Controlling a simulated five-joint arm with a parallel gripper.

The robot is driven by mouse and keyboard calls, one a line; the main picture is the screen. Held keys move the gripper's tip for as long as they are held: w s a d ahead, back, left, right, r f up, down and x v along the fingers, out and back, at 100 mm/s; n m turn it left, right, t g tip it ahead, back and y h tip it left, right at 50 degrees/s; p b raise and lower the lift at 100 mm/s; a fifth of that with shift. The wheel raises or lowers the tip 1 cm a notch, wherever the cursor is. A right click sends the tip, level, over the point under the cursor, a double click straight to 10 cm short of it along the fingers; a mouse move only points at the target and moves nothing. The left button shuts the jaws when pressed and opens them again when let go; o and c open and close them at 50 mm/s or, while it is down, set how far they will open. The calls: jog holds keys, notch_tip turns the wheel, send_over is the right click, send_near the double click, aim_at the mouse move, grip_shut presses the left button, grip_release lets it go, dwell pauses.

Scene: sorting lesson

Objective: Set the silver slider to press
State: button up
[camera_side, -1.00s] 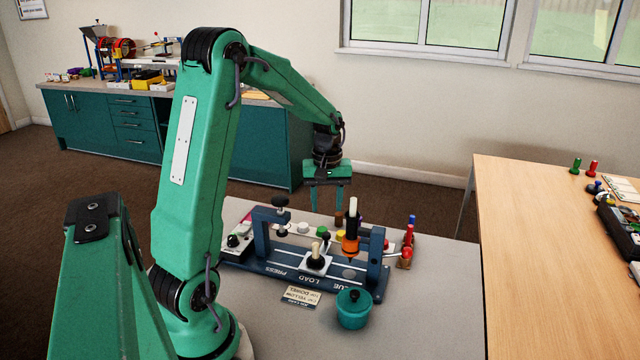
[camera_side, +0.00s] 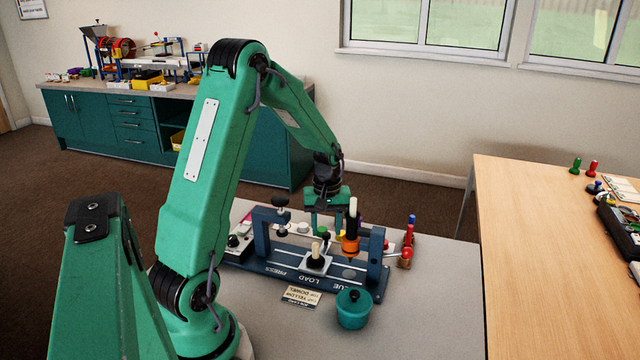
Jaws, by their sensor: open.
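The silver slider (camera_side: 318,264) sits on the dark blue rail base (camera_side: 345,283), by the LOAD label, between the PRESS and GLUE labels. A pale dowel-like peg (camera_side: 315,249) stands upright on it, with a dark part beside it. The press (camera_side: 264,222), with a black knob on top, stands to the slider's left. My gripper (camera_side: 328,229) is open and empty, pointing down above and behind the slider, not visibly touching it. Its right finger is partly hidden behind the orange glue bottle (camera_side: 350,246) with the white top.
A control box (camera_side: 239,243) is at the left. Red and blue pegs (camera_side: 409,235) stand at the right. The grey table's front right (camera_side: 430,315) is clear.

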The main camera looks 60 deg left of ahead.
jog(key=shift+f, duration=0.7)
jog(key=shift+c, duration=0.4)
grip_shut()
jog(key=shift+s+a, duration=1.6)
jog(key=shift+o, duration=0.4)
grip_release()
jog(key=shift+r, duration=0.15)
